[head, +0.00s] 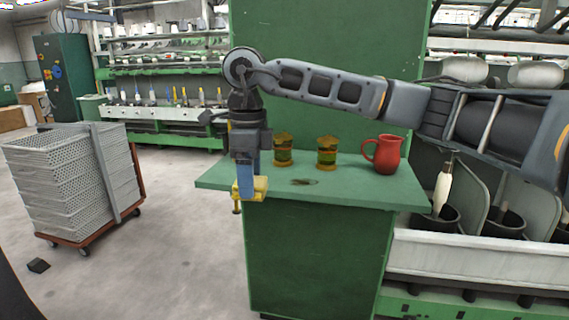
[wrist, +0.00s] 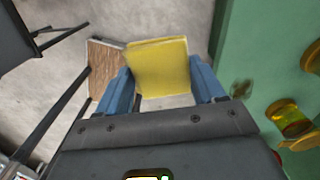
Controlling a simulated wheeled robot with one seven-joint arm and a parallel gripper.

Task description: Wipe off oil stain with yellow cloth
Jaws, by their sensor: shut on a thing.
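The yellow cloth (head: 260,186) is a flat square held at the front left edge of the green tabletop (head: 345,195). In the wrist view the cloth (wrist: 158,68) sits between the blue fingers of my gripper (wrist: 163,88), which is shut on it. The floor shows behind it there, so it hangs outside the table edge. In the head view my gripper (head: 248,182) points down. The oil stain (head: 303,182) is a small dark patch on the tabletop, right of the cloth; it also shows in the wrist view (wrist: 242,90).
Two amber-green jars (head: 283,150) (head: 327,154) stand behind the stain. A red jug (head: 384,155) stands at the right of the tabletop. A cart with stacked grey crates (head: 65,185) is on the floor at left. The tabletop around the stain is clear.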

